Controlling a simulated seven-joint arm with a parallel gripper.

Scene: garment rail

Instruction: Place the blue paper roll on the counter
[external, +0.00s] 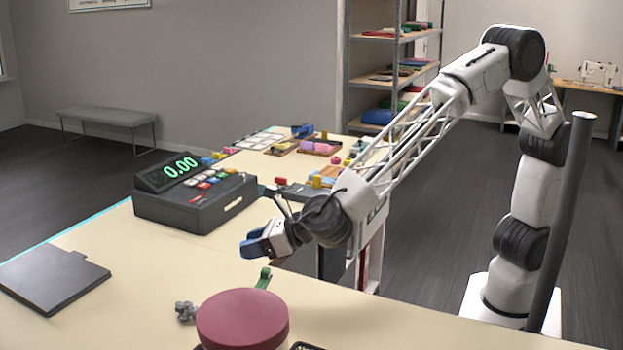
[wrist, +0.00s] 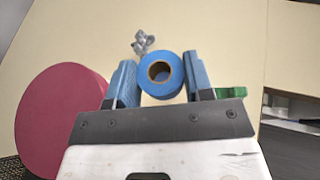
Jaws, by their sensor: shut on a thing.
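The blue paper roll (wrist: 158,75) sits between the two blue fingers of my gripper (wrist: 162,82) in the wrist view, with its hollow brown core facing the camera. My gripper is shut on the roll. In the external view my gripper (external: 262,243) is over the counter (external: 90,240), near its right edge; the roll is hard to tell from the blue fingers there. The height of the roll above the counter is hard to judge.
A dark red round object (external: 242,318) stands at the front, with a small grey item (external: 185,311) and a green item (external: 264,278) near it. A black register (external: 195,195) stands behind. A dark flat plate (external: 52,280) lies left. The counter between them is clear.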

